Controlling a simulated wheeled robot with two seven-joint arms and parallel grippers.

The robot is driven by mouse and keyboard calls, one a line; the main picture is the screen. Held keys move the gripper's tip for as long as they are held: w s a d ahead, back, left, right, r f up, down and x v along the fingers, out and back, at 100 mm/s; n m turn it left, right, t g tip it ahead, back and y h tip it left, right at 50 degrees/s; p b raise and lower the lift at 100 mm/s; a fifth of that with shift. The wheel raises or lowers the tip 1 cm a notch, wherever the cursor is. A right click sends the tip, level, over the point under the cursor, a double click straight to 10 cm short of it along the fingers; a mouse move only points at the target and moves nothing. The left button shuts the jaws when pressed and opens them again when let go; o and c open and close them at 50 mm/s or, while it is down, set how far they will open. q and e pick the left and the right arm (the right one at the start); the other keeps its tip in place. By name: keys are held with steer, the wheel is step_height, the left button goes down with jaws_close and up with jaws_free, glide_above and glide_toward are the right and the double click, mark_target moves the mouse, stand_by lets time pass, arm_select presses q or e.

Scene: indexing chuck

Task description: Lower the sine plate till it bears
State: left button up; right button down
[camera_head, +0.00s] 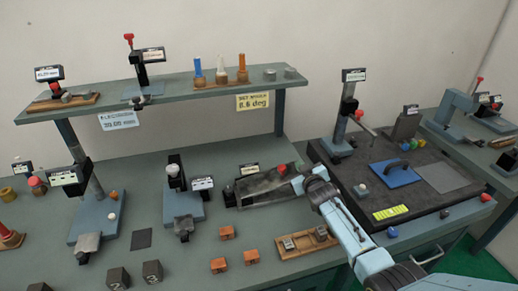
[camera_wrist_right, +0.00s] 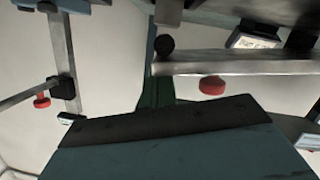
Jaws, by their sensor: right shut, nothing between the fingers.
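The sine plate (camera_head: 262,187) is a dark grey slab in the middle of the bench in the head view, with a red knob (camera_head: 281,169) near its right end. In the right wrist view a long grey bar (camera_wrist_right: 240,66) with a dark round end and a red knob (camera_wrist_right: 212,85) seems to be part of this fixture. My right gripper (camera_head: 298,184) is shut and empty at the right end of the plate and partly covers it. I cannot tell whether it touches it. Whether the plate's underside bears on anything is hidden. My left gripper is out of view.
A yellow sign (camera_head: 253,101) reading about 8.6 deg hangs from the raised shelf (camera_head: 190,88) behind. A wooden tray (camera_head: 307,243) lies in front. Orange blocks (camera_head: 222,232) stand front left. A dark surface plate (camera_head: 440,160) with a gauge stand (camera_head: 345,125) is to the right.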

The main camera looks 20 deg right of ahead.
steer(key=shift+s+d+f+b, duration=0.15)
steer(key=shift+d+f+b, duration=0.15)
steer(key=shift+f, duration=0.35)
steer(key=shift+s+f, duration=0.15)
steer(key=shift+f, duration=0.15)
steer(key=r+p, duration=0.1)
steer(key=r, duration=0.1)
steer(key=r+p, duration=0.1)
steer(key=p, duration=0.1)
steer(key=a+r+p, duration=0.1)
steer(key=r, duration=0.1)
steer(key=shift+r+p, duration=0.3)
steer(key=shift+r, duration=0.05)
steer(key=d+v, duration=0.1)
steer(key=v, duration=0.8)
steer(key=shift+s+a+p, duration=0.25)
steer(key=shift+p, duration=0.05)
steer(key=shift+f, duration=0.1)
